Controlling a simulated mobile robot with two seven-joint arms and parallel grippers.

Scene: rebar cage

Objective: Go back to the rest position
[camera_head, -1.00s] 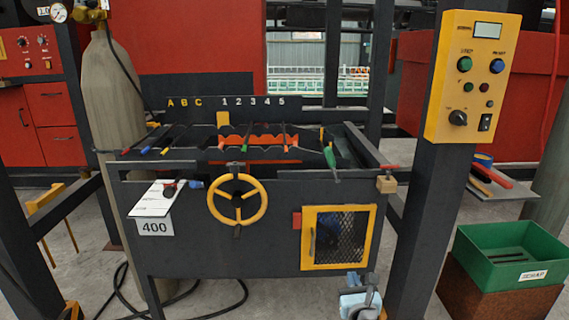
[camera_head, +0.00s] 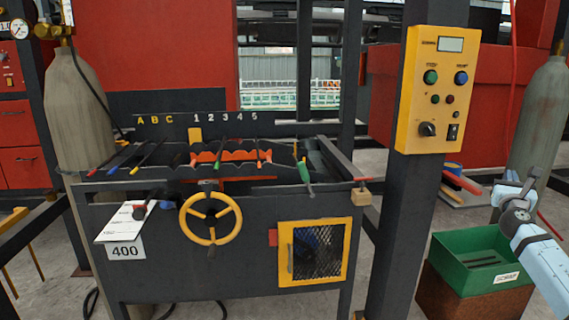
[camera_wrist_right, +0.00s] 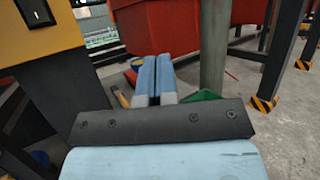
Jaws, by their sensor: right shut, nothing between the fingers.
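My right gripper (camera_head: 512,190) is at the right side of the head view, above the green scrap bin (camera_head: 440,262) and apart from it. Its light blue arm comes in from the lower right. In the right wrist view the two blue fingers (camera_wrist_right: 154,82) are together with nothing between them. My left gripper does not show in any view. The dark rebar bench (camera_head: 150,270) with a yellow handwheel (camera_head: 210,218) stands at centre left, clear of my arm.
A dark post with a yellow control box (camera_head: 436,90) stands between the bench and my right arm. A grey gas cylinder (camera_head: 540,115) stands behind my right gripper. Another cylinder (camera_head: 82,110) is at the left. A small shelf with tools (camera_head: 462,185) sits behind the post.

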